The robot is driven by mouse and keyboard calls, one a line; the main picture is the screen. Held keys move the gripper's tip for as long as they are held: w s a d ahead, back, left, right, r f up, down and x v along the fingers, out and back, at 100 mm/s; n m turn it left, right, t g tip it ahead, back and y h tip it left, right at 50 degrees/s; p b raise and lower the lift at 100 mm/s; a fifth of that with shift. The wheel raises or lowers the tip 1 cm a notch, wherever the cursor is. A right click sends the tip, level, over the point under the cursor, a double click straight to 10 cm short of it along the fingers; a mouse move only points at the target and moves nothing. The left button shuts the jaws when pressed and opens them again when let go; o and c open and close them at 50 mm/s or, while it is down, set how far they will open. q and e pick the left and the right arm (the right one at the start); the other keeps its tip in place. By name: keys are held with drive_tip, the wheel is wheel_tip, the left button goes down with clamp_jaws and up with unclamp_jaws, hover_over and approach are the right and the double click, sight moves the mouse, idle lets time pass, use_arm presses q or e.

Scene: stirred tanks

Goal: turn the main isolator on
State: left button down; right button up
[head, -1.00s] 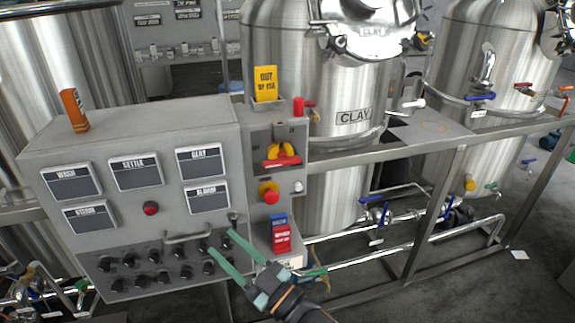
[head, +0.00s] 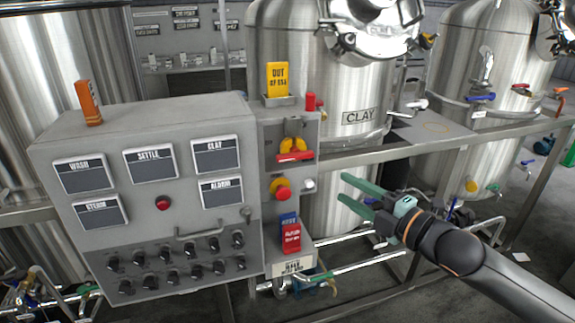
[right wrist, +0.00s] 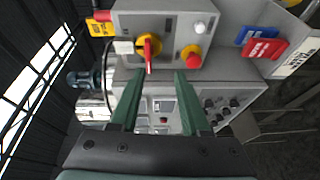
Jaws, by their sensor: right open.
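The main isolator (head: 295,156) is a red handle on a yellow base, on the grey side box right of the control panel. In the head view its red bar lies roughly level. The isolator also shows in the right wrist view (right wrist: 149,46), just beyond the fingertips. My right gripper (head: 343,188) is open and empty, to the right of the side box and a little lower than the isolator. In the right wrist view its green fingers (right wrist: 158,74) stand apart and the handle is not between them. My left gripper is not in view.
A red button on yellow (head: 282,190) and a white knob (head: 309,185) sit below the isolator. A yellow tag (head: 277,78) stands above, and red and blue tags (head: 291,237) below. A metal rail (head: 360,153) runs right, before the CLAY tank (head: 345,80).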

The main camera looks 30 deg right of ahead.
wheel_tip(320, 180, up, 2)
drive_tip(key=a+n, duration=0.1)
approach(301, 158)
drive_tip(key=shift+w, duration=1.25)
drive_tip(key=shift+y, duration=0.3)
drive_tip(key=shift+w+a+f+p, duration=0.1)
drive_tip(key=shift+w+a+p, duration=0.1)
drive_tip(key=shift+w, duration=0.9)
drive_tip(key=shift+w+a+f+p, duration=0.1)
drive_tip(key=shift+w+a, duration=0.05)
drive_tip(key=shift+w, duration=1)
drive_tip(key=shift+w+a+p, duration=0.1)
drive_tip(key=shift+w+a, duration=0.1)
drive_tip(key=shift+w, duration=0.9)
clamp_jaws()
